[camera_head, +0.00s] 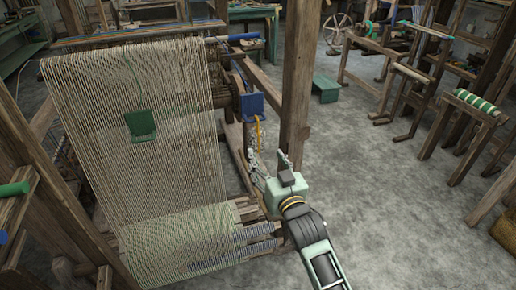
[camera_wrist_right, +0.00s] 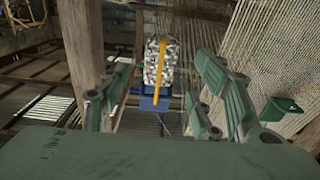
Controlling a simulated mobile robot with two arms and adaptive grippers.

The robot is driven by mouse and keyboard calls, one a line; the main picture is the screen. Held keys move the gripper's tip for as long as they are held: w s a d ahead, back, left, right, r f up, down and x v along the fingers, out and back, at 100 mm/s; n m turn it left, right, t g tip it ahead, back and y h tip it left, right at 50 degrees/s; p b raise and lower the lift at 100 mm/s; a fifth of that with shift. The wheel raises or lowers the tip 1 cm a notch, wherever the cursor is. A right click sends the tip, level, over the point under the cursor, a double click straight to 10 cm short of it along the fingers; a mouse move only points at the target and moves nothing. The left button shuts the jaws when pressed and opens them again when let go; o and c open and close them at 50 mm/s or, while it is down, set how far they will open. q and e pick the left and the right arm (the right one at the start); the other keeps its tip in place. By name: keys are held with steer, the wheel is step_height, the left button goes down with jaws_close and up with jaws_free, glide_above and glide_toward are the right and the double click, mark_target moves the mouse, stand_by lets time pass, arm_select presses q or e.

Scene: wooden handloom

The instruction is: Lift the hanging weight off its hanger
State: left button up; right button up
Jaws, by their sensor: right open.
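The hanging weight (camera_head: 254,137) is a grey and white speckled piece with a yellow strap, below a blue hanger block (camera_head: 251,104) on the loom's right side. In the right wrist view the speckled weight (camera_wrist_right: 153,62) appears between and beyond my fingers, with the blue hanger part (camera_wrist_right: 150,103) lower in the picture. My right gripper (camera_head: 268,158) is open and empty, just below and right of the weight in the head view; its fingers also show in the wrist view (camera_wrist_right: 163,75). I see no contact with the weight. My left gripper is out of view.
A thick wooden post (camera_head: 296,85) stands close to the right of my gripper. The loom's warp threads (camera_head: 85,120) spread on the left, with a green plate (camera_head: 141,124) on them. The grey floor (camera_head: 385,200) to the right is open.

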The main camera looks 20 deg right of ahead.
mark_target(259, 146)
steer(key=w+b, duration=0.2)
steer(key=w, duration=0.5)
steer(key=shift+w+a+b, duration=0.1)
steer(key=shift+a+b, duration=0.05)
steer(key=shift+b, duration=0.25)
steer(key=shift+w, duration=1)
steer(key=shift+c, duration=0.5)
